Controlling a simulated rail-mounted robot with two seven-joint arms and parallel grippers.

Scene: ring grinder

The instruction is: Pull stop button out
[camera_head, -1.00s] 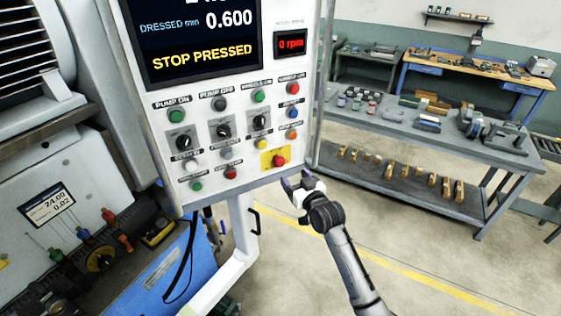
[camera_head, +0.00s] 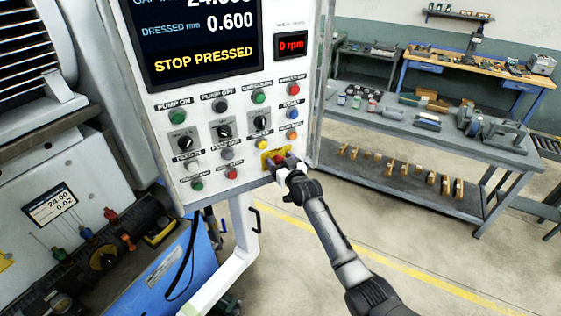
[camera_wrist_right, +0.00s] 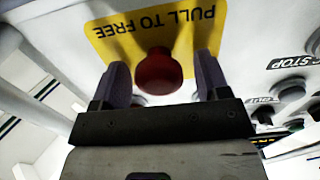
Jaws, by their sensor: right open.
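The red stop button (camera_head: 279,159) sits on a yellow plate at the lower right of the control panel (camera_head: 215,178). In the right wrist view the mushroom-shaped stop button (camera_wrist_right: 159,72) stands out from a yellow plate (camera_wrist_right: 110,38) marked "PULL TO FREE", upside down here. My right gripper (camera_head: 281,164) is at the button. In the wrist view its fingers (camera_wrist_right: 160,82) are open, one on each side of the red head, with a gap on both sides. The panel screen (camera_head: 195,40) reads "STOP PRESSED". My left gripper is not in view.
Several other buttons and knobs lie close by on the panel, such as a red button (camera_head: 231,173) and an orange one (camera_head: 291,135). A grey workbench (camera_head: 400,125) stands behind at the right.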

